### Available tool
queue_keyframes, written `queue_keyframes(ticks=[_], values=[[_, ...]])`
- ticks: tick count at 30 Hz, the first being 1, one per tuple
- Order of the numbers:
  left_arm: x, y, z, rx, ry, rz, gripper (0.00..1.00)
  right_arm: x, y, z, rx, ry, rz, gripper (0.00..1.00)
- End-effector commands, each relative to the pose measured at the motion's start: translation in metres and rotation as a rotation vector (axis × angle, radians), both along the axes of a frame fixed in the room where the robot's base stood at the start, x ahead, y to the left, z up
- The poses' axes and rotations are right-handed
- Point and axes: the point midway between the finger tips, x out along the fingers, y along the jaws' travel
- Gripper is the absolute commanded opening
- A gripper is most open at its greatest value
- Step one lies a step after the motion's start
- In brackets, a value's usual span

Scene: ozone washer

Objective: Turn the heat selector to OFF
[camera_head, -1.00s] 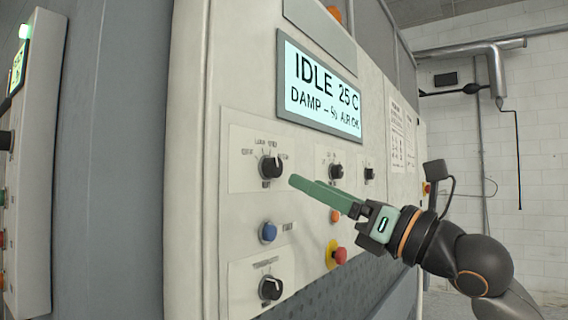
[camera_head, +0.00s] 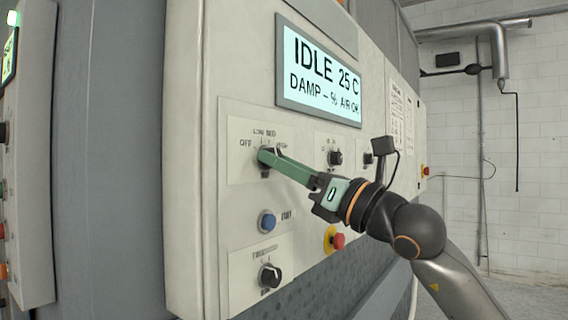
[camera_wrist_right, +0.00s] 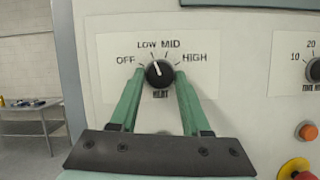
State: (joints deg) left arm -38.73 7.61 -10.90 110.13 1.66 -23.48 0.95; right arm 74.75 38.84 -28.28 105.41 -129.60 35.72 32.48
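The heat selector is a round black knob (camera_wrist_right: 159,74) on a white plate marked OFF, LOW, MID and HIGH. Its white pointer line tilts slightly left of upright, toward LOW. In the head view the knob (camera_head: 264,170) is partly hidden by my right gripper (camera_head: 268,157). In the right wrist view my right gripper (camera_wrist_right: 159,84) is open, with one green finger on each side of the knob's lower part. Narrow gaps seem to remain; I cannot tell whether either finger touches it. My left gripper is not in view.
The panel display (camera_head: 322,80) reads IDLE 25 C. A blue button (camera_head: 267,222) and another black knob (camera_head: 269,276) sit below. A red emergency button (camera_head: 338,240) on a yellow ring is below my right gripper. Another dial (camera_head: 335,158) is to the right.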

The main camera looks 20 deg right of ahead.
Motion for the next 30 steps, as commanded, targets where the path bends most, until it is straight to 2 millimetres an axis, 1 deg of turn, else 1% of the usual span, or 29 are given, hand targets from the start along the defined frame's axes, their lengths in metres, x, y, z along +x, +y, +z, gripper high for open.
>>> queue_keyframes(ticks=[1, 9, 12, 22, 30], values=[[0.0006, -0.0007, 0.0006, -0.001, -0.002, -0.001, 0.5, 0.0, -0.0001, -0.0001, 0.0, 0.0, 0.0, 0.4], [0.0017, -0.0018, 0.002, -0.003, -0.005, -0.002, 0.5, -0.0001, -0.0002, -0.0001, 0.0, 0.0, 0.0, 0.1], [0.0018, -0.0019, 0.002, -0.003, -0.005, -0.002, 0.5, -0.0001, -0.0001, -0.0002, 0.0, 0.0, 0.0, 0.0], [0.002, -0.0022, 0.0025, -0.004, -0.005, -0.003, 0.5, 0.0001, -0.0004, -0.0003, -0.012, -0.008, 0.001, 0.0], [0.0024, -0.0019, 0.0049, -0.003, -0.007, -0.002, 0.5, 0.0011, -0.0018, 0.0001, -0.107, -0.081, 0.0, 0.0]])
